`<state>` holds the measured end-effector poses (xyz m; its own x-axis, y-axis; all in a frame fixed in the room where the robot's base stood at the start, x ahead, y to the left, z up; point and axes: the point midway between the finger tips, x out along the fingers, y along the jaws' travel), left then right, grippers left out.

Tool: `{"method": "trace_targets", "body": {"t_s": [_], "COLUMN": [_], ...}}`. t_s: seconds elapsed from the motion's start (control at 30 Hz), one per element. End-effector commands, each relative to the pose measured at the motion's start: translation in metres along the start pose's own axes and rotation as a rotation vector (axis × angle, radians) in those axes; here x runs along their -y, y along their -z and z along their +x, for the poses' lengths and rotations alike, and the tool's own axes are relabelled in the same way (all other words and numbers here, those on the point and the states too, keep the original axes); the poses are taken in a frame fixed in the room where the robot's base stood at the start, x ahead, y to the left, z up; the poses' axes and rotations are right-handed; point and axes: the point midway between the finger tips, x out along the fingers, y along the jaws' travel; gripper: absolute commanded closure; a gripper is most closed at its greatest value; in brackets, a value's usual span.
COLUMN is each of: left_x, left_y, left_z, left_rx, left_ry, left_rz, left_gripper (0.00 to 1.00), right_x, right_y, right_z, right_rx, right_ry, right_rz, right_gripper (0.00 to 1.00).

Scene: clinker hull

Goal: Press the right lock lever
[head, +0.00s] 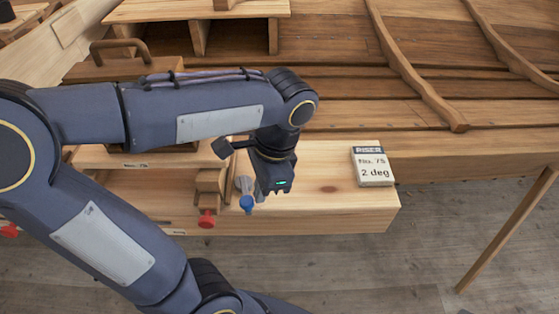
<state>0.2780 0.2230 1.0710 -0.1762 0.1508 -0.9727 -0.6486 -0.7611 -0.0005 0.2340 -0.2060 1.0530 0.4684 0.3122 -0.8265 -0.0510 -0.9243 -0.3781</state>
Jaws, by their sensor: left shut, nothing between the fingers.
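A lever with a blue knob (246,204) stands at the front of the wooden bench, beside a grey metal part. A red knob (207,219) sits to its left, in front of a wooden block. I cannot tell for certain which of these is the right lock lever. My left gripper (262,196) points down just right of the blue knob, shut and empty. It looks very close to the blue knob, but I cannot tell whether they touch. My left arm hides part of the bench behind it. My right gripper is not in view.
A small box marked "RISER" (373,167) stands on the bench's right end. A wooden block with a handle (120,63) is at the back left. Another red knob (10,230) shows at the far left. Hull planks with curved ribs (415,75) lie behind.

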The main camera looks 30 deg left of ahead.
Motion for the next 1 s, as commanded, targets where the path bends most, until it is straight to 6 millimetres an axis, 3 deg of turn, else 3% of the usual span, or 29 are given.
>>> {"method": "trace_targets", "body": {"t_s": [0.13,0.4,1.0], "left_x": [-0.002,-0.003,-0.003], "left_y": [-0.008,-0.015,-0.017], "left_z": [0.001,0.003,0.004], "left_rx": [0.0,0.001,0.002], "left_ry": [0.019,0.016,0.016], "left_rz": [0.079,0.072,0.07], "left_gripper": [1.0,1.0,1.0], "right_x": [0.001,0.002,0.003], "right_y": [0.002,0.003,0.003], "right_z": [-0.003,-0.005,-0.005], "right_rx": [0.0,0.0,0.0], "right_ry": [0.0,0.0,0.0], "right_rz": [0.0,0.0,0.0], "right_gripper": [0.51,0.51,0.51]}}
